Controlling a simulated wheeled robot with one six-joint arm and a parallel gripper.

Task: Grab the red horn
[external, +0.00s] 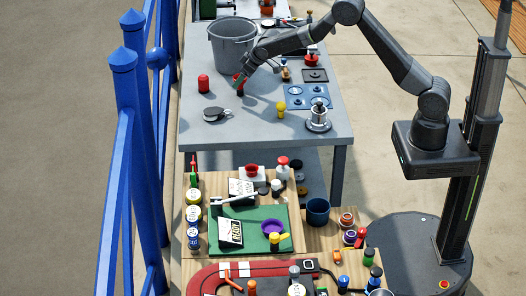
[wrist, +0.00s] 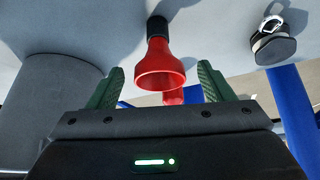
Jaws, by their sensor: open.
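The red horn (wrist: 160,68) has a flared red bell and a black end (wrist: 157,27) that meets the grey table top. It shows in the wrist view between the two green fingers of my gripper (wrist: 160,76), with a gap on each side. My gripper is open and holds nothing. In the external view my gripper (external: 240,84) is low over the grey table, at the horn, and covers much of it.
A grey bucket (external: 232,48) stands close behind my gripper. A red cylinder (external: 203,84) stands to the left, and a pulley block (external: 221,114) lies in front. A yellow knob (external: 281,109) and a blue plate (external: 308,95) are to the right. A blue railing (external: 128,110) runs along the left.

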